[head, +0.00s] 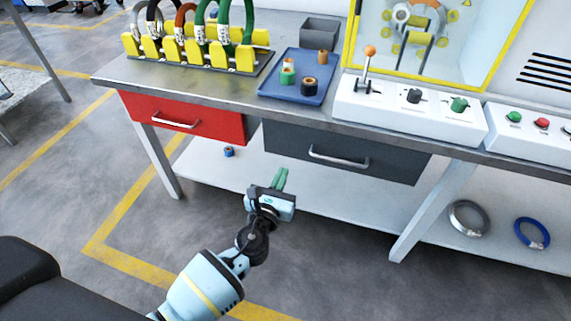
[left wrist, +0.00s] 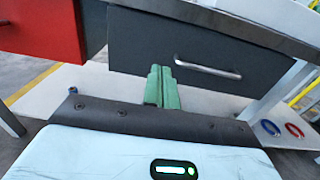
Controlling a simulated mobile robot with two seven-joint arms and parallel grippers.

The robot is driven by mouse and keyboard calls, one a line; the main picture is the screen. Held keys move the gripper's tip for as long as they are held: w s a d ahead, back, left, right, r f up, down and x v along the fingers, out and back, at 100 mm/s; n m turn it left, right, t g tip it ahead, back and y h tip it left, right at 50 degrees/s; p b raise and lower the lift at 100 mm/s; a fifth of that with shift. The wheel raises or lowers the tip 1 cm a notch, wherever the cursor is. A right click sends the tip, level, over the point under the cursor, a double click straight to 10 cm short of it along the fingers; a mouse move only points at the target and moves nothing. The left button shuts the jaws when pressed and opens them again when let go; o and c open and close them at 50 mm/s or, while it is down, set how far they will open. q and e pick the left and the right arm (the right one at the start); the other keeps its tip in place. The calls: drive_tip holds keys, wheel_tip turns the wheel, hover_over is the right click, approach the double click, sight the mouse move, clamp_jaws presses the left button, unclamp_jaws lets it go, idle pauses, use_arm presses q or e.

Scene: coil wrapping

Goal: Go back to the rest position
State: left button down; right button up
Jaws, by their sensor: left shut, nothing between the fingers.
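My left gripper (head: 280,179) is in front of the workbench, below the level of the drawers. Its green fingers are together with nothing between them. In the left wrist view the fingers (left wrist: 162,88) point toward the dark grey drawer (left wrist: 190,55) and stand apart from its handle. The grey drawer (head: 390,165) and the red drawer (head: 190,112) both look closed in the head view. My right gripper shows in neither view.
The workbench (head: 225,92) carries a yellow cable rack (head: 190,52), a blue tray (head: 290,92) with several small coils, and a white control box (head: 385,110). A lower shelf (head: 330,195) holds a small blue coil (head: 229,152) and rings. Open floor lies in front.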

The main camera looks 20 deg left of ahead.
use_arm(q)
drive_tip(key=shift+s, duration=0.35)
